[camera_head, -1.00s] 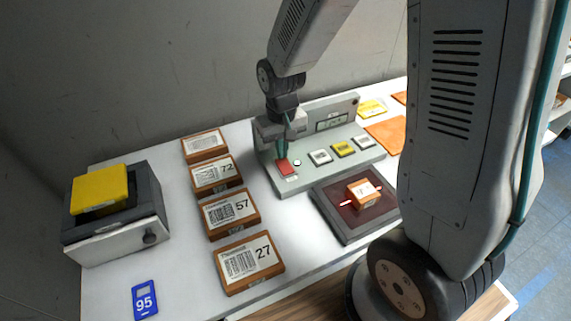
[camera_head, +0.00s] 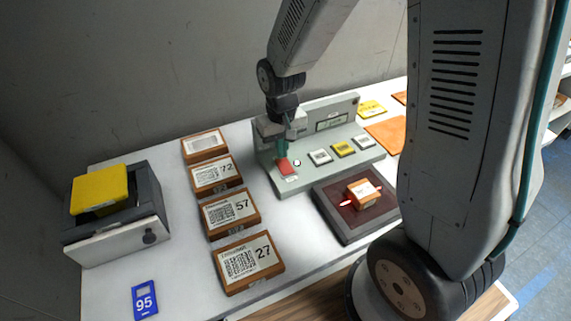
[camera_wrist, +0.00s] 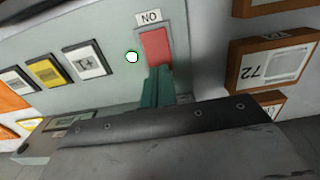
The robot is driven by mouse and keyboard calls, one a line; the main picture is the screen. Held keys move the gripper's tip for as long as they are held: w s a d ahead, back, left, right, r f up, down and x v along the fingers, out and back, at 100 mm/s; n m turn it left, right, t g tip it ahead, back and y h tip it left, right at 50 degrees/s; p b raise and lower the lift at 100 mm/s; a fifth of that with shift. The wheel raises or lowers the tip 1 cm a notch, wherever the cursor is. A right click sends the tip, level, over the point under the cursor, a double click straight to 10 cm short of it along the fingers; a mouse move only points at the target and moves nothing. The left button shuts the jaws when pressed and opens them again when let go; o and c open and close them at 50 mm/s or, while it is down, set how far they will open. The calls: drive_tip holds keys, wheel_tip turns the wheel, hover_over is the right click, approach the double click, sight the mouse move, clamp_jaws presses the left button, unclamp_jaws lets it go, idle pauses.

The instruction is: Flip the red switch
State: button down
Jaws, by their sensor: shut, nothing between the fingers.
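The red switch (camera_head: 286,167) is on the left of the grey control panel (camera_head: 327,173); it also shows in the wrist view (camera_wrist: 156,47), beside a label. My gripper (camera_head: 281,155) is shut and empty. Its green fingertips (camera_wrist: 156,80) are at the near edge of the red switch in the wrist view and overlap it slightly. I cannot tell whether they press on it. A small round white light (camera_wrist: 132,57) sits beside the switch.
White and yellow buttons (camera_head: 343,149) line the panel to the right of the switch. A boxed item lies on a dark scanner pad (camera_head: 345,227) in front. Labelled boxes (camera_head: 230,212) stand in a row to the left. A yellow-topped printer (camera_head: 110,238) stands at far left.

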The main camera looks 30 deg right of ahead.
sight(282, 161)
drive_tip(key=shift+f, duration=0.95)
idle(0.7)
drive_tip(key=shift+r, duration=3.55)
drive_tip(key=s+d+r, duration=0.1)
drive_tip(key=s+r, duration=0.7)
drive_tip(key=s, duration=0.3)
drive_tip(key=s+d+r+t, duration=0.1)
drive_tip(key=s+d+r, duration=0.1)
drive_tip(key=s+r, duration=0.6)
drive_tip(key=s, duration=0.3)
drive_tip(key=shift+d, duration=0.15)
drive_tip(key=shift+f, duration=0.1)
